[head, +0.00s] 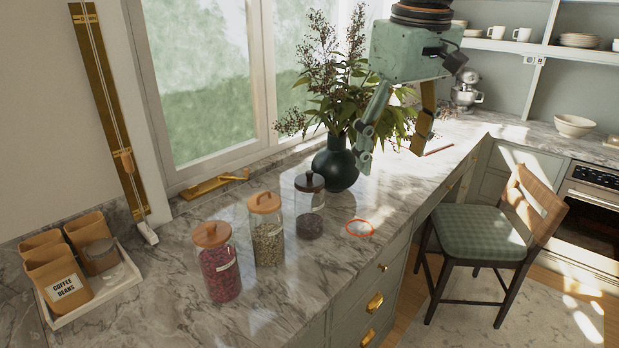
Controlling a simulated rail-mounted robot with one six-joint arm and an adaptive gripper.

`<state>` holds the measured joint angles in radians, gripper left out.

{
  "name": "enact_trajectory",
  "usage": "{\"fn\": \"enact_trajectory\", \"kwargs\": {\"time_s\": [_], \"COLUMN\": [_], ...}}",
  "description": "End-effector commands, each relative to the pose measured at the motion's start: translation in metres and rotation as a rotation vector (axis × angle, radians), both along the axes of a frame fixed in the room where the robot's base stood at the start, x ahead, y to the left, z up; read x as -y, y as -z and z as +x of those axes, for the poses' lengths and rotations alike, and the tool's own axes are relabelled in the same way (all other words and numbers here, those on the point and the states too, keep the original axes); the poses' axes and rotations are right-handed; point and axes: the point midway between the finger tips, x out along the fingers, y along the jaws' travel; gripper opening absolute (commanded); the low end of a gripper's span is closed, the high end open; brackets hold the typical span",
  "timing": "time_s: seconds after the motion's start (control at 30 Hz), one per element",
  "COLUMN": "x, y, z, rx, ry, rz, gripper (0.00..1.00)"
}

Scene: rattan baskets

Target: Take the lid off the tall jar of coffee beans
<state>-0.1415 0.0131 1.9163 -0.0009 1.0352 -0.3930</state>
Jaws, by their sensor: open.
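Three lidded glass jars stand upright on the marble counter. The rear jar (309,222) has a dark knobbed lid (310,182) seated on top and dark contents low inside, which look like coffee beans. The middle jar (268,240) holds greenish contents under a wooden lid (264,202). The front jar (220,275) holds red contents under a wooden lid (211,234). My gripper (392,152) is open and empty, fingers pointing down, up and to the right of the rear jar and apart from it.
A dark vase (336,165) with leafy stems stands behind the rear jar, close to my gripper. A red-orange ring (360,228) lies on the counter right of that jar. A white tray (95,300) at left holds wooden containers, one labelled "COFFEE BEANS" (62,288). A chair (478,230) stands right.

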Motion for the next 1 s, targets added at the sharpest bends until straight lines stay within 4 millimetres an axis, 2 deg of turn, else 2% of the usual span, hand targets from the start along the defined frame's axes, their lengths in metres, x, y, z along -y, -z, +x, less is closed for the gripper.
{"fn": "enact_trajectory", "kwargs": {"time_s": [0.1,0.43,1.0], "x": [-0.01,-0.038,-0.095], "y": [-0.005,-0.007,0.013], "z": [0.024,0.088,0.187], "rx": [-0.013,-0.043,-0.098], "ry": [-0.037,-0.142,-0.328], "rz": [-0.007,-0.023,-0.048], "gripper": [0.7,0.7,0.7]}}
